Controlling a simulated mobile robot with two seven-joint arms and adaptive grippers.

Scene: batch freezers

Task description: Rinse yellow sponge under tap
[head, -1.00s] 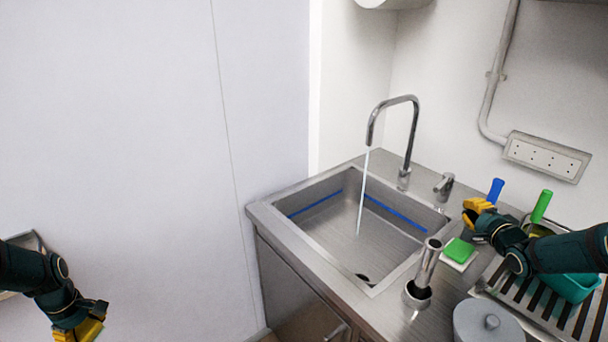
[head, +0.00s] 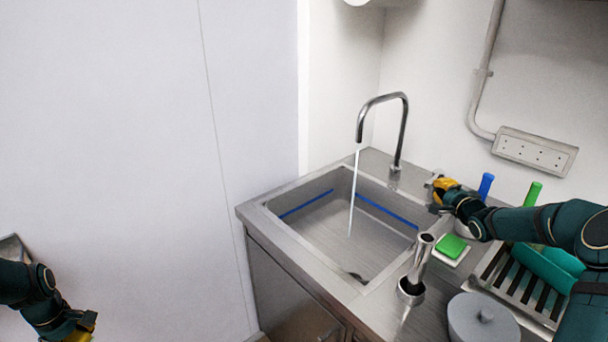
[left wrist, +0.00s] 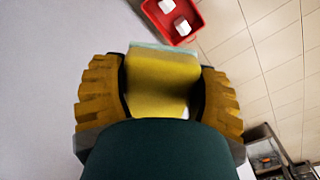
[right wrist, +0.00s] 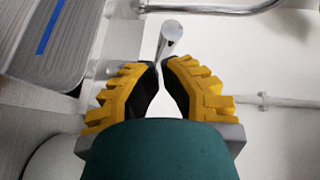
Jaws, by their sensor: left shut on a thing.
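The yellow sponge (left wrist: 160,85) with a pale teal edge is between the fingers of my left gripper (left wrist: 160,95), which is shut on it. In the head view my left gripper (head: 84,328) is low at the left, away from the sink, partly cut off by the frame. Water (head: 353,195) runs from the tall curved tap (head: 403,120) into the steel sink (head: 257,222). My right gripper (head: 440,186) is at the short lever post right of the tap, mostly covering it. In the right wrist view its fingertips (right wrist: 160,66) are nearly together at the metal post (right wrist: 170,35).
A green sponge (head: 452,246) lies on a white pad on the counter. A steel upright tube (head: 421,262), a grey lidded pot (head: 484,320) and a rack (head: 496,268) with brushes stand to the right. A red tray (left wrist: 187,25) is on the floor.

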